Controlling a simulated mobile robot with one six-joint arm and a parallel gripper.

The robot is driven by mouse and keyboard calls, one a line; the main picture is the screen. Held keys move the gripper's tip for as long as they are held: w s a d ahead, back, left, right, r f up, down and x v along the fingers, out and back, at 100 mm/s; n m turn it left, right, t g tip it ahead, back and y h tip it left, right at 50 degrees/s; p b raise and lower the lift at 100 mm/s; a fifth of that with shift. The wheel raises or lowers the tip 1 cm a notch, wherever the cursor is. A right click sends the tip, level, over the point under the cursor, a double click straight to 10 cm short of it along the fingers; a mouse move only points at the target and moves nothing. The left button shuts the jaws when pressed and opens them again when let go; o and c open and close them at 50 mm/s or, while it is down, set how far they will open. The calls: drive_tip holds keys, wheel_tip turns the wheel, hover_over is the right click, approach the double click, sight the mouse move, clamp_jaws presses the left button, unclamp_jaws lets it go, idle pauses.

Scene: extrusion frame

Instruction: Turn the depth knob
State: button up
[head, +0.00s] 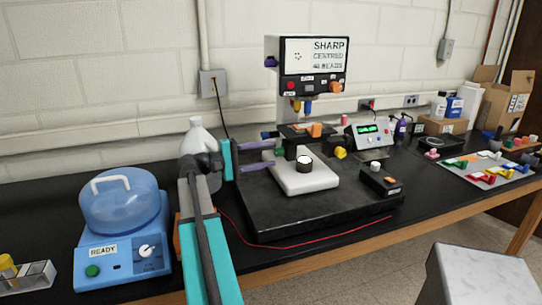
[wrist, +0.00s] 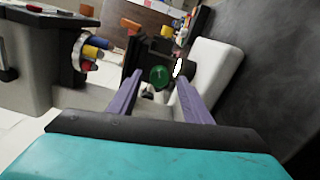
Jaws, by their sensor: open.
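No knob carries a label I can read as depth, so I cannot tell which is the depth knob. A small green knob (head: 280,151) sticks out on the stage's left side; it also shows in the wrist view (wrist: 159,76). My gripper (head: 272,155) is open and empty, left of the stage. In the wrist view its purple fingers (wrist: 159,82) point at the green knob, which appears between their tips. I cannot tell the remaining gap.
A black slab (head: 275,222) carries the machine. A dark knob with a white top (head: 304,163) and a yellow knob (head: 341,153) are close by. A blue-lidded device (head: 122,235) stands at left. A red wire (head: 300,246) runs along the front.

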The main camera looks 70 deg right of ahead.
drive_tip(key=shift+b+v, duration=0.35)
drive_tip(key=shift+v, duration=2.1)
drive_tip(key=shift+s, duration=0.1)
